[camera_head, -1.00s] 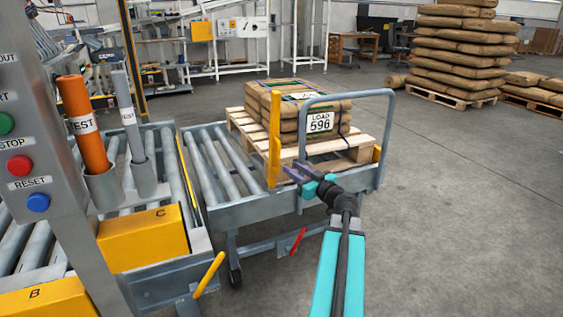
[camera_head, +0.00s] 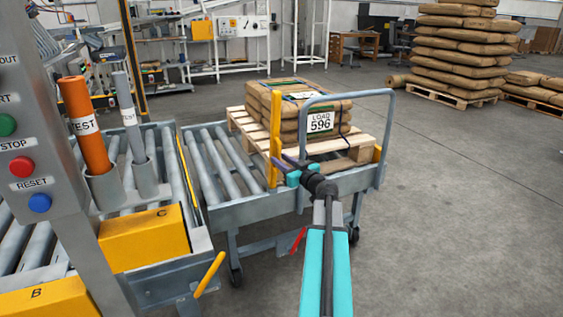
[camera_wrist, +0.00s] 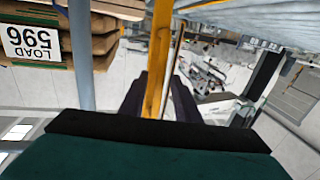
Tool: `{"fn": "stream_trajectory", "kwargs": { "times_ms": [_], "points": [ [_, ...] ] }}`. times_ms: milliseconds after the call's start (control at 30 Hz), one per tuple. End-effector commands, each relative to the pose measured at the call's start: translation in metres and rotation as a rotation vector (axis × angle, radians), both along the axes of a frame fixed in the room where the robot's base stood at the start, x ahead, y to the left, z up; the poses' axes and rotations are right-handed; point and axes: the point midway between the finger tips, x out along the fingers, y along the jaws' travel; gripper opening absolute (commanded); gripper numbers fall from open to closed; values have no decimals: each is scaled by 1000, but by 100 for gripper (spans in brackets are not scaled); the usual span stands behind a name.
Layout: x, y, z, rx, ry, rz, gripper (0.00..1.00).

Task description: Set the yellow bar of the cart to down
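The yellow bar (camera_head: 275,125) stands upright at the near left corner of the cart (camera_head: 262,206). My gripper (camera_head: 284,165) is at the lower part of the bar, with the arm reaching in from the front. In the wrist view the yellow bar (camera_wrist: 158,70) runs between the two dark fingers of my gripper (camera_wrist: 158,98). The fingers look spread, one on each side of the bar; firm contact cannot be seen. A red pedal or lever (camera_head: 298,240) is low on the cart.
The cart carries a wooden pallet (camera_head: 360,147) with sacks (camera_head: 262,102) labelled LOAD 596. A grey push handle (camera_head: 388,130) rises beside my gripper. A roller conveyor (camera_head: 165,283) with yellow boxes and a button post (camera_head: 85,235) stand at the left.

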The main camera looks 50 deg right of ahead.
Motion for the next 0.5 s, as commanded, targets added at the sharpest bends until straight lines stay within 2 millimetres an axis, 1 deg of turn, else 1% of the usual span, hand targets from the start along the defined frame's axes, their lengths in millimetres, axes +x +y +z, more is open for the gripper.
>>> {"fn": "stream_trajectory", "kwargs": {
  "times_ms": [133, 167, 300, 333, 500],
  "points": [
    [0, 0, 0, 0, 0, 0, 29],
    [0, 0, 0, 0, 0, 0, 28],
    [-1, 0, 0, 0, 0, -1, 4],
    [-1, 0, 0, 0, 0, 0, 0],
    [-1, 0, 0, 0, 0, 0, 0]
  ]
}}
